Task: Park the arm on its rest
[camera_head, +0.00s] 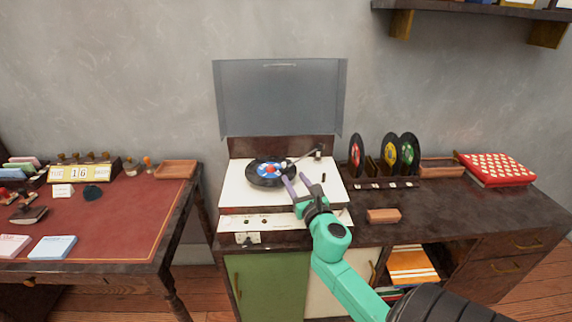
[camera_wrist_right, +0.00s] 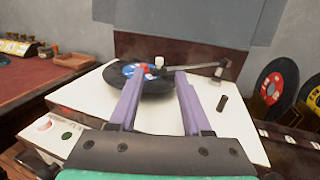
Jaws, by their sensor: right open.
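The record player (camera_head: 237,195) has a white deck with a black record (camera_head: 262,181) with a blue and red label on it. The tonearm (camera_head: 306,155) reaches from its pivot at the back right leftward over the record; its white head (camera_wrist_right: 159,62) is seen between my fingertips in the wrist view. Whether it touches the record I cannot tell. A short dark post (camera_wrist_right: 222,102) stands on the deck right of my fingers; I cannot tell if it is the rest. My right gripper (camera_head: 296,180) is open and empty over the deck's front. My left gripper is out of view.
The clear lid (camera_head: 280,95) stands raised behind the deck. Right are upright records (camera_head: 356,155) in a rack, a brown block (camera_head: 383,215) and a red patterned case (camera_head: 497,169). A red-topped desk (camera_head: 120,215) stands left.

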